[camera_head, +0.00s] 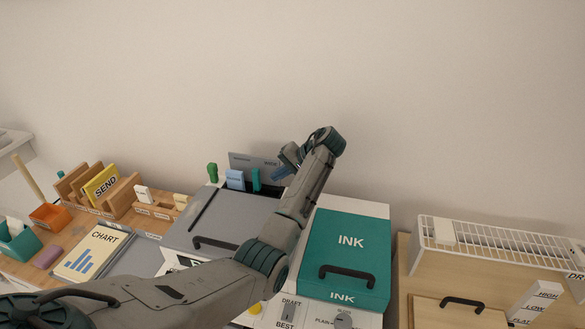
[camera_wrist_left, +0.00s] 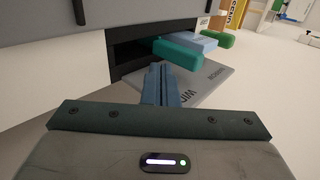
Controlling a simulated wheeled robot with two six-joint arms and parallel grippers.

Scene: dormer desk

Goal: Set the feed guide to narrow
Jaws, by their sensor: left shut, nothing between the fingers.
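A grey feed plate (camera_head: 240,158) stands at the back of the printer, and its lettering shows in the left wrist view (camera_wrist_left: 205,82), partly covered. A teal upright tab (camera_head: 256,179), seemingly the feed guide, stands in front of it. The tab also shows in the left wrist view (camera_wrist_left: 178,50). A pale blue block (camera_head: 235,179) is just left of it, and a green knobbed piece (camera_head: 212,172) is further left. My left gripper (camera_head: 283,172) is shut and empty, just right of the teal tab. In the wrist view its fingertips (camera_wrist_left: 160,68) are close to the tab; I cannot tell if they touch.
The grey printer lid (camera_head: 225,218) with a black handle lies below. A teal INK cover (camera_head: 350,245) is to the right, and a dryer with a white rack (camera_head: 490,242) is further right. Wooden card holders (camera_head: 125,195) and a CHART sheet (camera_head: 90,250) are at left.

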